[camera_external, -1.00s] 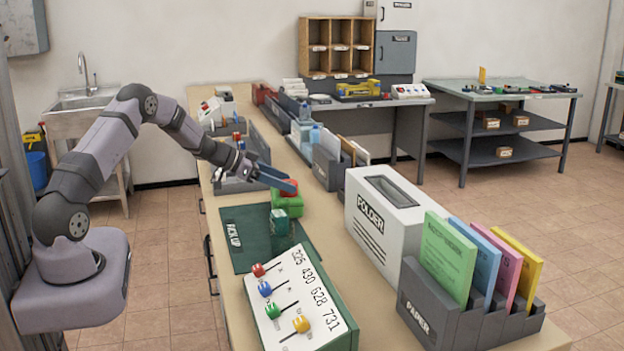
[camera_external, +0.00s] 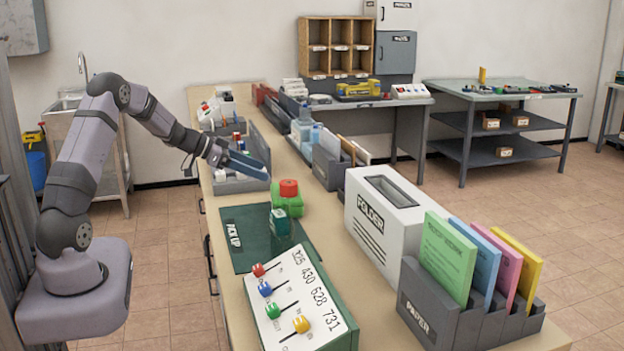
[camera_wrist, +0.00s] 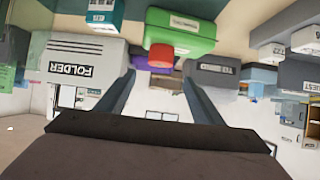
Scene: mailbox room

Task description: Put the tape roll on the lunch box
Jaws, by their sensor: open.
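The tape roll, a short red cylinder (camera_external: 289,188), rests on top of the green lunch box (camera_external: 288,205) on the long table. In the wrist view, which is upside down, the red roll (camera_wrist: 161,56) touches the top of the labelled green box (camera_wrist: 180,32). My gripper (camera_external: 264,170) is raised behind and left of the lunch box in the external view, apart from the roll. In the wrist view its two fingers (camera_wrist: 160,78) are spread with nothing between them.
A dark green pick-up mat (camera_external: 238,248) lies in front, with a small green box (camera_external: 279,222) near its right edge. A white folder box (camera_external: 385,222) stands to the right. A slider panel (camera_external: 300,300) is nearest. Grey trays (camera_external: 240,183) stand near my gripper.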

